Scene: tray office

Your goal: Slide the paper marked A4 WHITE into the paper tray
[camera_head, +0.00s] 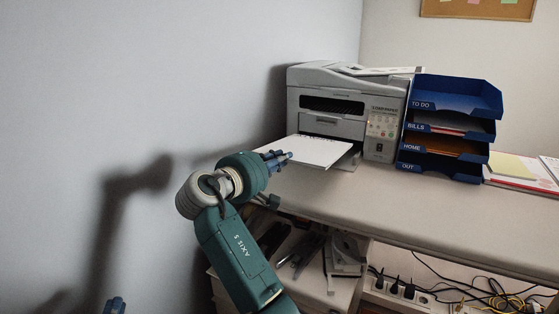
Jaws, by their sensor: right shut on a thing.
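The white paper (312,149) lies flat in front of the printer, its far edge at the printer's (395,98) lower front. I cannot read a mark on it. My right gripper (283,157) is shut on the paper's near left side. The grey paper tray (350,160) sticks out from the printer under the right part of the paper; the rest of the tray is hidden. I cannot tell how far the paper is inside it.
A stack of blue letter trays (452,105) stands right of the printer, marked TO DO, BILLS, HOME and OUT. Papers with a yellow sheet (512,167) lie farther right. The desk (400,210) is clear in front. Cables and a power strip (395,292) are below.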

